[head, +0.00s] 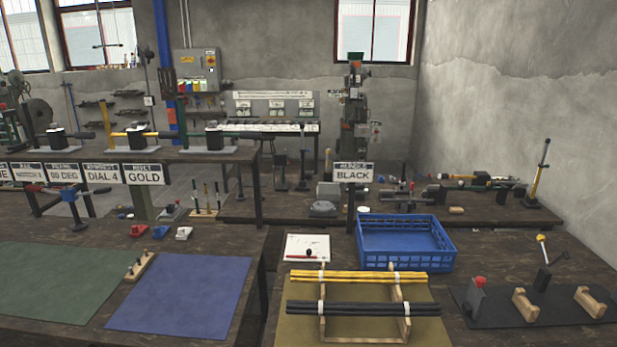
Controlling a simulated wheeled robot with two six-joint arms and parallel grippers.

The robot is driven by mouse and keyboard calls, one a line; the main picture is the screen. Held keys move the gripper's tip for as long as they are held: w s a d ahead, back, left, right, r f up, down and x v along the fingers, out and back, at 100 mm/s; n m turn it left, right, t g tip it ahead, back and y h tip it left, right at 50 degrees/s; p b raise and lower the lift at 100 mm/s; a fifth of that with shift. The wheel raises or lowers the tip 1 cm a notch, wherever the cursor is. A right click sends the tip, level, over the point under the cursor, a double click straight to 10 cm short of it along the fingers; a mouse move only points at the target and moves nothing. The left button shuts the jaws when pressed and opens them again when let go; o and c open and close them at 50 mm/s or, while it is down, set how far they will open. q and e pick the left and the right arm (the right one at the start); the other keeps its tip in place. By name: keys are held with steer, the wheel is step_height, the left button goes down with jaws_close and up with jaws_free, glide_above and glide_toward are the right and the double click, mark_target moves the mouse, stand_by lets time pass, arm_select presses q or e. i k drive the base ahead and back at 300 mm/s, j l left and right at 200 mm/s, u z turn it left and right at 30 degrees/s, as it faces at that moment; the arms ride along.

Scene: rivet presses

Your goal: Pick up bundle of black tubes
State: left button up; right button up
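The bundle of black tubes (362,309) lies level across the front of a wooden rack (322,327). White bands wrap it near both ends, at the rack's uprights. A bundle of yellow tubes (358,276) lies parallel behind it on the same rack, also with white bands. The rack stands on an olive mat (290,338) on the right table. Neither of my grippers shows in the head view.
A blue crate (405,263) stands behind the rack, empty. A white sheet (293,246) with a small red-tipped item lies at its left. A black mat (550,312) with wooden blocks and a red-topped grey block is on the right. A blue mat (180,300) lies on the left table.

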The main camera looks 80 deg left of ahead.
mark_target(404, 310)
steer(key=u, duration=2.4)
